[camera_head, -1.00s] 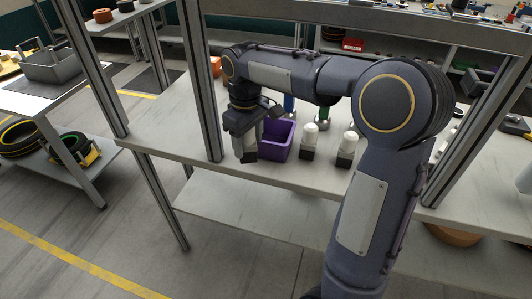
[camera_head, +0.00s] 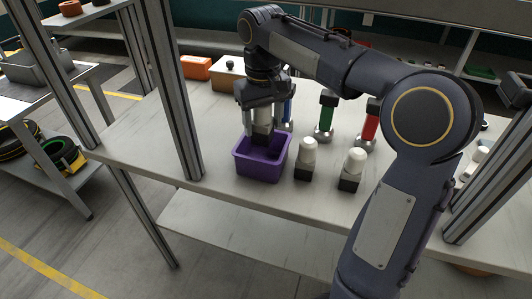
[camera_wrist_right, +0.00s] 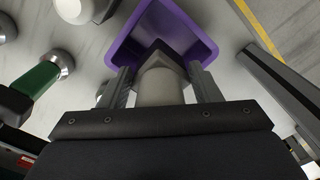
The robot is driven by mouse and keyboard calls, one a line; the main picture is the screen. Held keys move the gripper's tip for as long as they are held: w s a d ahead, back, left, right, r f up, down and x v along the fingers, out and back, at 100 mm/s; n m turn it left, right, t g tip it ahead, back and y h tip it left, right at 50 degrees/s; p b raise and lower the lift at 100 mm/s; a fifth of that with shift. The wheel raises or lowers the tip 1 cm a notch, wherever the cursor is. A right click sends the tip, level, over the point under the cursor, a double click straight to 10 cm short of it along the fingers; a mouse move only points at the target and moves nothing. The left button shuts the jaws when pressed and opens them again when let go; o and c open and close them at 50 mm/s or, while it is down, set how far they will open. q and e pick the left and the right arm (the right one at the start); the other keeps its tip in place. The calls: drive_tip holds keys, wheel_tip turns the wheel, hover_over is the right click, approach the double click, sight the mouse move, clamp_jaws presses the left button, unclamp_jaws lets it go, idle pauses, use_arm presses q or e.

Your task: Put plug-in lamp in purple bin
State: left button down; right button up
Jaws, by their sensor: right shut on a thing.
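The purple bin (camera_head: 258,169) stands on the workbench below my right gripper (camera_head: 263,122). That gripper points down and is shut on a plug-in lamp (camera_head: 262,137), whose lower end is over or just inside the bin's opening. In the right wrist view, the lamp's pale cylinder (camera_wrist_right: 160,86) sits between the fingers, with its dark base towards the purple bin (camera_wrist_right: 197,22). The bin's floor is partly hidden by the lamp. My left gripper is not in view.
Two similar white lamps with black bases, one (camera_head: 306,159) near the bin and one (camera_head: 352,169) farther right, stand on the bench. Green-handled (camera_head: 326,118) and red-handled (camera_head: 370,125) items stand behind them. A metal post (camera_head: 178,100) rises left of the bin.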

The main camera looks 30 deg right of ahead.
sight(263, 146)
wheel_tip(263, 146, down, 8)
drive_tip(key=shift+r+b, duration=0.25)
drive_tip(key=shift+b, duration=0.35)
drive_tip(key=shift+f, duration=0.15)
drive_tip(key=o, duration=0.8)
